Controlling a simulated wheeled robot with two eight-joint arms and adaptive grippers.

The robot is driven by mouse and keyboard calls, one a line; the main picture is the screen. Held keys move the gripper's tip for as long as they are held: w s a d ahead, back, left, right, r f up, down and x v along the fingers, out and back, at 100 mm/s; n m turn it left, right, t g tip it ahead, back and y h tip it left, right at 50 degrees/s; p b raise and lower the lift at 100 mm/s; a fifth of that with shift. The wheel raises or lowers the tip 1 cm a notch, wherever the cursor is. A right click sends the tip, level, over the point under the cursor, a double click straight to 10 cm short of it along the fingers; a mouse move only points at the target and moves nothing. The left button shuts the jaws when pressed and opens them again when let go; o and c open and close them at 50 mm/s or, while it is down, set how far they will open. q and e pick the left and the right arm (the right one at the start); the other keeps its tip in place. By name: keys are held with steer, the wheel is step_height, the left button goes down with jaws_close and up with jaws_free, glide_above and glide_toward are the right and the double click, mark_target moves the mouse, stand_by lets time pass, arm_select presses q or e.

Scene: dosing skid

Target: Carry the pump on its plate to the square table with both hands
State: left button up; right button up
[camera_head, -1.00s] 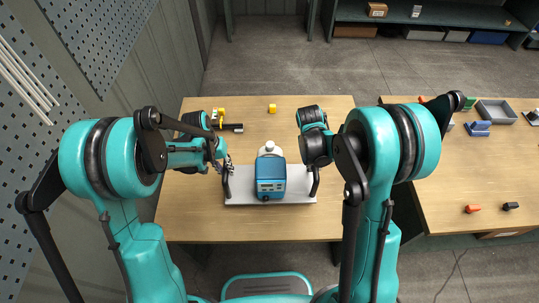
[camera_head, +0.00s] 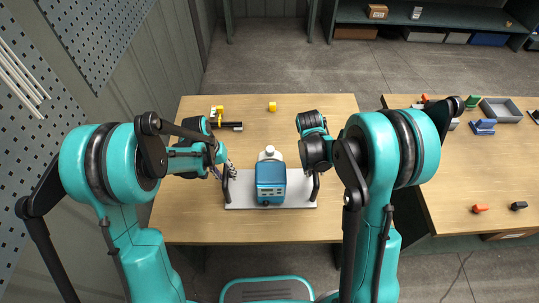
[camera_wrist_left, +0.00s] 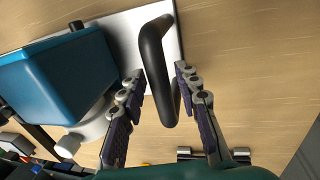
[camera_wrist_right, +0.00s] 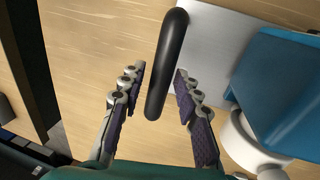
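The pump (camera_head: 270,184) is a blue box with a white round part behind it. It stands on a white plate (camera_head: 298,199) on the wooden table. Black upright handles rise at the plate's left end (camera_head: 226,188) and right end (camera_head: 316,188). My left gripper (camera_head: 224,174) is at the left handle. In the left wrist view its open fingers (camera_wrist_left: 160,72) lie on either side of that handle (camera_wrist_left: 160,90), with gaps visible. In the right wrist view my right gripper's open fingers (camera_wrist_right: 159,72) likewise straddle the right handle (camera_wrist_right: 167,70) without visible grip. My right arm partly hides that gripper in the head view.
Black and yellow parts (camera_head: 227,125) and a yellow piece (camera_head: 272,106) lie behind the pump. A second wooden table (camera_head: 450,190) stands at the right across a narrow gap, with a grey tray (camera_head: 501,110) and small parts. Its near middle is mostly bare.

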steer(key=shift+r, duration=0.15)
arm_select(q)
step_height(320, 180, up, 12)
steer(key=a, duration=0.2)
steer(key=shift+a, duration=0.15)
arm_select(e)
step_height(320, 180, up, 12)
steer(key=a, duration=0.2)
steer(key=shift+a+f, duration=0.15)
steer(key=shift+f, duration=0.05)
arm_select(q)
steer(key=shift+w+f, duration=0.1)
stand_by(0.4)
